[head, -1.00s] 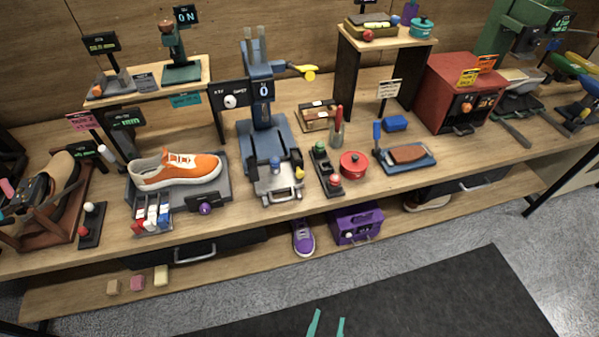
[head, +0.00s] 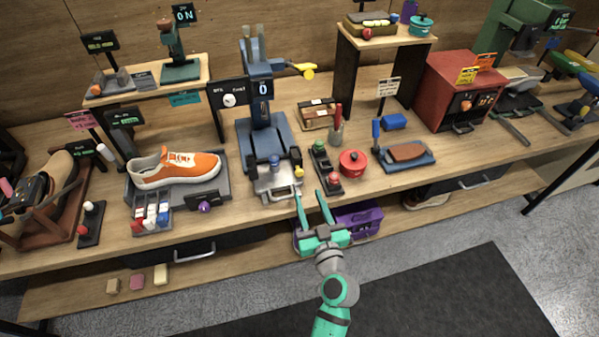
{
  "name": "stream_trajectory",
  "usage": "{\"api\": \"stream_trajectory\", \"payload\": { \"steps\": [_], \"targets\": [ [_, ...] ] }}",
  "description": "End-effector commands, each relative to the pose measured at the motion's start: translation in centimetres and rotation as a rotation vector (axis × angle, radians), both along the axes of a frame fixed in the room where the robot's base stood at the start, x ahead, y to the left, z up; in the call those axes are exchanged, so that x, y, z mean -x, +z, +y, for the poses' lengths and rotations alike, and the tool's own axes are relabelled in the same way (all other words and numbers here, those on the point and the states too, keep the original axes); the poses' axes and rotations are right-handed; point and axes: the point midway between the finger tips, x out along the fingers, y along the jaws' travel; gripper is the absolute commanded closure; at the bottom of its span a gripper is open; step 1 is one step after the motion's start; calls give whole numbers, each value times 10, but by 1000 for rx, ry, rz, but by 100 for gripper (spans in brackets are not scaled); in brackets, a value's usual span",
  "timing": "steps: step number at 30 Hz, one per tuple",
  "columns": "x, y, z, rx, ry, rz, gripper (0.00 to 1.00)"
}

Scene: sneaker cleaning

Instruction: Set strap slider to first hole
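A tan form with dark straps (head: 60,172) sits on a brown stand (head: 62,212) at the far left of the bench. It is the only strapped thing I can make out; a slider and holes are too small to tell there. My gripper (head: 309,194) is low in the middle of the head view, with its two teal fingers spread and nothing between them. It is in front of the bench's front edge, far to the right of the strapped form.
A small base with red and white knobs (head: 90,223) stands right of the brown stand. An orange sneaker (head: 176,170) on a grey platform and a blue press (head: 262,128) stand farther right. Grey floor and a dark mat (head: 440,300) lie before the bench.

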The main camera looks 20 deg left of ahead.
Motion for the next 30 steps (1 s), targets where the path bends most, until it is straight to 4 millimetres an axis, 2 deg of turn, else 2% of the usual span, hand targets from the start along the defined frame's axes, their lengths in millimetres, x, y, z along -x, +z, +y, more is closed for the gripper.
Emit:
{"api": "stream_trajectory", "payload": {
  "steps": [7, 19, 25, 30],
  "targets": [
    [-19, 3, 13, 2, 10, -7, 61],
    [-75, 3, 50, 1, 7, -7, 61],
    [-87, 3, 64, 1, 13, -7, 61],
    [-90, 2, 66, 1, 12, -6, 61]
  ]
}}
